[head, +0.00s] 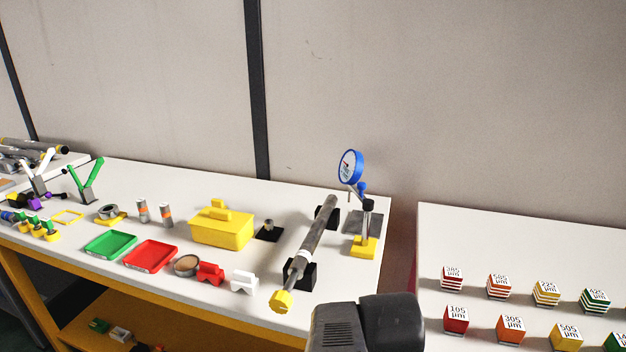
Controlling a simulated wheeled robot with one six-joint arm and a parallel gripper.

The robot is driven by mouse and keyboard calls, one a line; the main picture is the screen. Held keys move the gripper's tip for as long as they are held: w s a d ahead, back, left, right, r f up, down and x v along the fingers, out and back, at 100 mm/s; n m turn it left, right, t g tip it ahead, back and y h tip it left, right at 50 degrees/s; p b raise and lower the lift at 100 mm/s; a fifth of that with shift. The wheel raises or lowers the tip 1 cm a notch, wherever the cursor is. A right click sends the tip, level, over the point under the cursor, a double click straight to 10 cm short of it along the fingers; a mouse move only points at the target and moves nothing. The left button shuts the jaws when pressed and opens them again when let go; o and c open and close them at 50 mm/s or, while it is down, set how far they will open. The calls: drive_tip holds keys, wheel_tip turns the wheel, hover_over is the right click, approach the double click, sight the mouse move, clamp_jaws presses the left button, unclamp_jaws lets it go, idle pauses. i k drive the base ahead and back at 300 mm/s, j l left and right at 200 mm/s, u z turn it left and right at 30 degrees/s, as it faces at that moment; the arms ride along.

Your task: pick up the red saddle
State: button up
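The red saddle (210,273) is a small block with a notched top. It sits upright on the white table (330,318) near its front edge. The round grey-brown dish (187,264) is close on its left, and a white saddle (244,281) of like shape stands a little to its right. Nothing covers the red saddle. A dark grey part of my arm shows at the bottom, right of the saddle and apart from it. My gripper's fingers do not show.
A long grey shaft with a yellow end (281,301) rests on black blocks (300,274) to the right. Behind are a yellow box (221,231) and a blue dial gauge (350,167). Red (150,255) and green (110,244) trays lie left. A gap separates the right table (480,235).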

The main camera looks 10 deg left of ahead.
sight(210, 271)
drive_tip(key=u, duration=1.15)
drive_tip(key=i+j+z, duration=0.15)
drive_tip(key=j, duration=0.2)
drive_tip(key=i+j+z, duration=0.1)
drive_tip(key=i+j, duration=0.15)
drive_tip(key=j, duration=0.15)
drive_tip(key=i+j+z, duration=0.15)
drive_tip(key=j, duration=0.25)
